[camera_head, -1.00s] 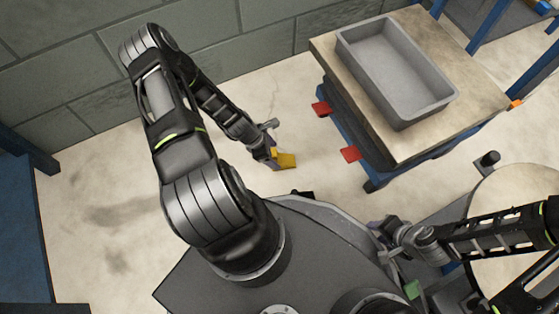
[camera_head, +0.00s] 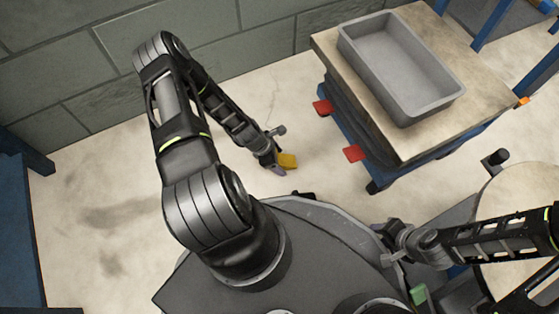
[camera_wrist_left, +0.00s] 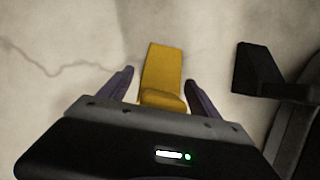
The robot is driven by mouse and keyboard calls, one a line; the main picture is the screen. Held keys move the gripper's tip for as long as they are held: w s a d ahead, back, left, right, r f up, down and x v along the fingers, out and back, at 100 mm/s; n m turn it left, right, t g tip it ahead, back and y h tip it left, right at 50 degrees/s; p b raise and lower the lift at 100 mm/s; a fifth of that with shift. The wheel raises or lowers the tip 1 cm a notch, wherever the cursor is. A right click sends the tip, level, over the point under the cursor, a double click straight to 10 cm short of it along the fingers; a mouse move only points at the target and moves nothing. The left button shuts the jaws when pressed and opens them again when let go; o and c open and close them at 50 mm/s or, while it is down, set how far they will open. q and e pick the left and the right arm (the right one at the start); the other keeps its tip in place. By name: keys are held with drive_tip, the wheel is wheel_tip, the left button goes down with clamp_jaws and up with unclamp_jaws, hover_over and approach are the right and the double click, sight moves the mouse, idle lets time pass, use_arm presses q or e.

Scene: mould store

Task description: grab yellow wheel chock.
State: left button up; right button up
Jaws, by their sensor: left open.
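The yellow wheel chock (camera_head: 288,160) lies on the concrete floor between the wall and the blue cart. In the left wrist view the chock (camera_wrist_left: 164,72) sits between the two fingers, its near end at the gripper body. My left gripper (camera_head: 277,166) reaches down to it from above. In the left wrist view its fingers (camera_wrist_left: 160,92) are apart, one on each side of the chock, with a small gap on both sides. My right gripper (camera_head: 392,242) is at the lower right; its finger opening is too small to tell.
A blue cart with a wooden top (camera_head: 405,155) stands to the right and carries a grey tray (camera_head: 440,103). Its red pedals (camera_head: 355,153) stick out towards the chock. A black object (camera_wrist_left: 258,68) lies right of the chock in the left wrist view. The floor to the left is clear.

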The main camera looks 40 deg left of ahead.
use_arm(q)
drive_tip(key=shift+c, duration=0.4)
clamp_jaws()
idle(0.6)
